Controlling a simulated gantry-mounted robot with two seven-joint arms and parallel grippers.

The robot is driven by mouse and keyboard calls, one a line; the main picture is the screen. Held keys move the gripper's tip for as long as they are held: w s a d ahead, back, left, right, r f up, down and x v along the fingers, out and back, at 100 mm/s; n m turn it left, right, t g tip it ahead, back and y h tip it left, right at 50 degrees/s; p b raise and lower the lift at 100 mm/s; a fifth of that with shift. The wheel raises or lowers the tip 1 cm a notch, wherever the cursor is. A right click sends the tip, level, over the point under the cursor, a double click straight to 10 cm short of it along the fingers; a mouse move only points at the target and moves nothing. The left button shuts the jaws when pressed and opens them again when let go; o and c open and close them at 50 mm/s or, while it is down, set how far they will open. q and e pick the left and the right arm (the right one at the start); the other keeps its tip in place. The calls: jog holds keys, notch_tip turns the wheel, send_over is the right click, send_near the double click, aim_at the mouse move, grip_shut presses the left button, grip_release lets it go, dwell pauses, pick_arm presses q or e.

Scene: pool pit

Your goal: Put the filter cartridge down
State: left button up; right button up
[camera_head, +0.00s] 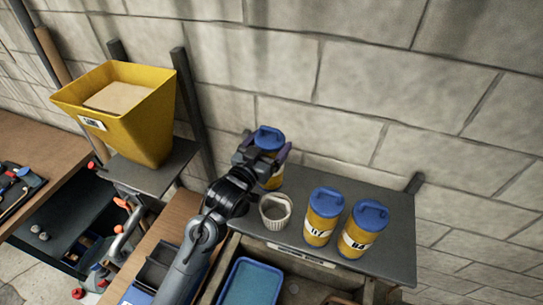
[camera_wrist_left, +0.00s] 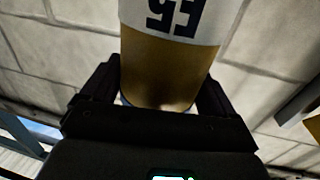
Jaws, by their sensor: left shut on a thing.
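The filter cartridge (camera_head: 273,181) is a yellow cylinder with a blue handled cap and a white label. It is near the back left of the grey shelf (camera_head: 385,262), by the block wall. My left gripper (camera_head: 263,158) is shut around it. In the left wrist view the cartridge (camera_wrist_left: 165,75) stands between the two dark fingers, its dark label characters upside down. I cannot tell whether its base touches the shelf. My right gripper is not in view.
Two similar yellow canisters with blue caps (camera_head: 323,215) (camera_head: 363,230) stand at the shelf's right. A white ribbed cup (camera_head: 275,211) stands close in front of the held cartridge. A yellow hopper (camera_head: 135,115) is at left. A blue tray (camera_head: 250,283) lies below.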

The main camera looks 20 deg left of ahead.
pick_arm(q)
jog(key=shift+f+p, duration=0.4)
jog(key=shift+f, duration=1.9)
jog(key=o, duration=1.4)
jog(key=shift+o, duration=0.2)
jog(key=shift+r, duration=0.1)
